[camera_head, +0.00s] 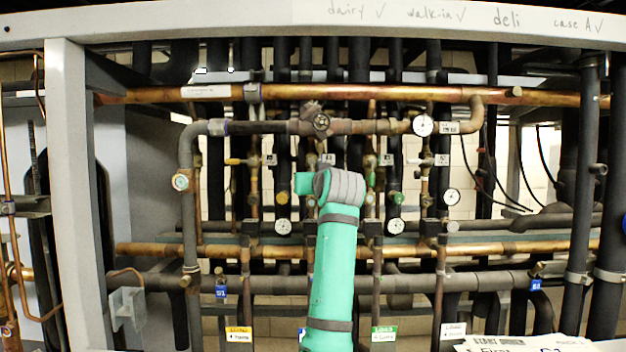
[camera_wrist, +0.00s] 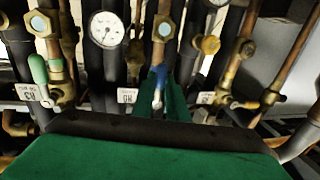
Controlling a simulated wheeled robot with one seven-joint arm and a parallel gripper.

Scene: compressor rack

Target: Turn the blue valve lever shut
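The blue valve lever (camera_wrist: 158,73) shows in the wrist view, just above centre, with a pale metal part below it. My gripper (camera_wrist: 160,97) reaches up from the bottom of that view, its green fingers on either side of the lever's line. The lever's lower part lies between or just beyond the fingers. I cannot tell whether they touch it or how wide they stand. In the head view my green arm rises in front of the rack's middle and hides the lever and the fingertips.
A round gauge (camera_wrist: 106,29) is up and left of the lever in the wrist view. A green-handled valve (camera_wrist: 39,72) stands at far left, a brass valve (camera_wrist: 207,45) to the right. Copper pipes (camera_head: 150,249) cross the rack. Its grey post (camera_head: 76,180) stands left.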

